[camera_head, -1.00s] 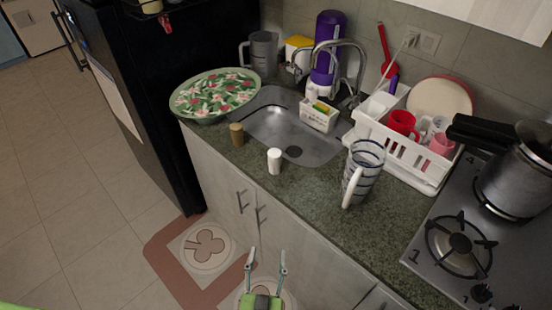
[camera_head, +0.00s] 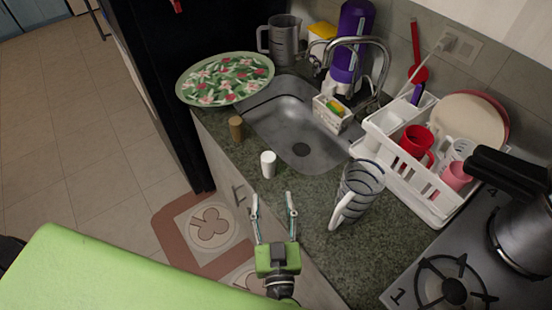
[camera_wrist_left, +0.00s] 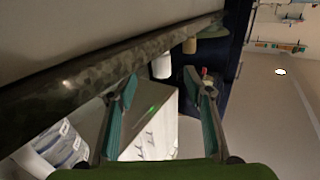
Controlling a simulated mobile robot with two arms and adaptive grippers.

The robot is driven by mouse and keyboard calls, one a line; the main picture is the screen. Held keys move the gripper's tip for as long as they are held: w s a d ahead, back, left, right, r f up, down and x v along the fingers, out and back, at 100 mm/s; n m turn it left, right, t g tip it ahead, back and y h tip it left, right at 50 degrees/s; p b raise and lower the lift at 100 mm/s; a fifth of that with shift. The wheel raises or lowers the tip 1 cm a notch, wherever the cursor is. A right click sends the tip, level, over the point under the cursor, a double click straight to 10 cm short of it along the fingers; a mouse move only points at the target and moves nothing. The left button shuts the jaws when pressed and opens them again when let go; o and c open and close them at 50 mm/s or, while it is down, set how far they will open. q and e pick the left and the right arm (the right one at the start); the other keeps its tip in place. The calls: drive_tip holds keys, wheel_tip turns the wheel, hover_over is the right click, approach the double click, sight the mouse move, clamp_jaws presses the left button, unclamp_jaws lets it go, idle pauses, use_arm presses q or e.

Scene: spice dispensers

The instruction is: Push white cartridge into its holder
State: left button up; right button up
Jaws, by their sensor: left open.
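The white cartridge (camera_head: 268,164), a small white cylinder, stands upright on the green stone counter near its front edge. My left gripper (camera_head: 272,198) is open and empty, just in front of the cartridge and apart from it, with its fingers pointing towards it. In the left wrist view a white cylinder (camera_wrist_left: 162,66) appears beyond and between the open fingers (camera_wrist_left: 160,84). A brown cylinder (camera_head: 236,128) stands on the counter behind and left of the cartridge. I cannot tell which thing is the cartridge's holder. My right gripper is not in view.
A striped glass mug (camera_head: 357,190) stands right of the cartridge. Behind are the sink (camera_head: 290,135) and a floral tray (camera_head: 225,78). A white dish rack (camera_head: 405,165) and the stove (camera_head: 425,285) lie to the right. The counter around the cartridge is clear.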

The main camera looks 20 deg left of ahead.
sight(269, 169)
use_arm(q)
drive_tip(key=x, duration=0.4)
drive_tip(key=p+x, duration=0.1)
drive_tip(key=x, duration=0.1)
drive_tip(key=shift+s+a+r, duration=0.1)
drive_tip(key=shift+a+r, duration=0.05)
drive_tip(key=shift+a, duration=0.15)
drive_tip(key=shift+w, duration=0.25)
drive_tip(key=w, duration=0.1)
drive_tip(key=r+p, duration=0.1)
drive_tip(key=w+p, duration=0.1)
drive_tip(key=shift+w+a+r, duration=0.2)
drive_tip(key=shift+w+a, duration=0.15)
drive_tip(key=shift+f+x, duration=0.25)
drive_tip(key=shift+x, duration=0.75)
drive_tip(key=shift+w+a+f, duration=0.1)
drive_tip(key=shift+w, duration=0.15)
drive_tip(key=shift+s, duration=0.1)
drive_tip(key=c, duration=1.2)
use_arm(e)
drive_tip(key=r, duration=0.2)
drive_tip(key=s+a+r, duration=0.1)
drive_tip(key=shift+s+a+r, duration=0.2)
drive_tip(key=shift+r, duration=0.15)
